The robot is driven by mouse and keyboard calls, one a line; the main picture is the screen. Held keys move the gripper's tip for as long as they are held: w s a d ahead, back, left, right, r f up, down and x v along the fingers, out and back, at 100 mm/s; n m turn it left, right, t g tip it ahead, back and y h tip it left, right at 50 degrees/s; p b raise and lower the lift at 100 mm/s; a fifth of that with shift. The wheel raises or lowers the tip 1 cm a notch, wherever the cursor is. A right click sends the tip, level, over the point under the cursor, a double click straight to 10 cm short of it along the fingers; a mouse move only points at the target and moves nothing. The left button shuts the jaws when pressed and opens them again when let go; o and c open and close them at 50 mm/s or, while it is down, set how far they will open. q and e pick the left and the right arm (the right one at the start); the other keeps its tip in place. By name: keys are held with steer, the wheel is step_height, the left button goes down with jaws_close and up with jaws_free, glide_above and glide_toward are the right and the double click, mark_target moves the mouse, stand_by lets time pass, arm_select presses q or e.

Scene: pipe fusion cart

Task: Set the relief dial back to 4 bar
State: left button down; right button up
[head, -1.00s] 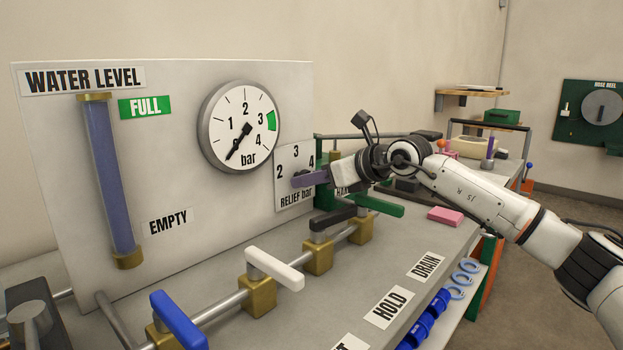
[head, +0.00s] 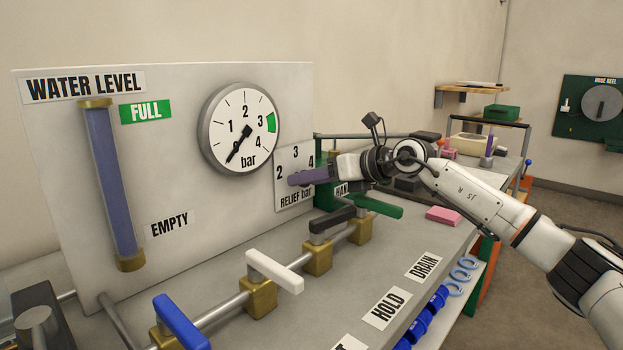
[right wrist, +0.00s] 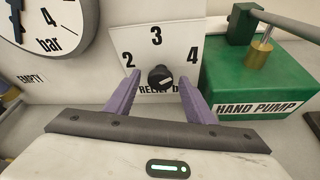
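The white relief dial plate (head: 283,158) with 2, 3 and 4 stands right of the pressure gauge (head: 240,127). In the right wrist view the round black relief knob (right wrist: 160,77) sits below the 3, with a pale mark on its right side toward the 4. My right gripper (right wrist: 160,86) is open, its two purple fingers apart on either side of the knob, with a visible gap to each. In the head view the right gripper (head: 292,179) is in front of the plate and its fingers hide the knob. My left gripper is not in view.
The green hand pump (right wrist: 254,88) stands close to the right of the dial. Below are valves with white (head: 273,270), blue (head: 181,321), black and green (head: 378,206) handles. A pink block (head: 444,216) lies on the bench at right.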

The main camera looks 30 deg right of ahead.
steer(key=shift+s+d, duration=0.1)
steer(key=v, duration=1)
stand_by(0.5)
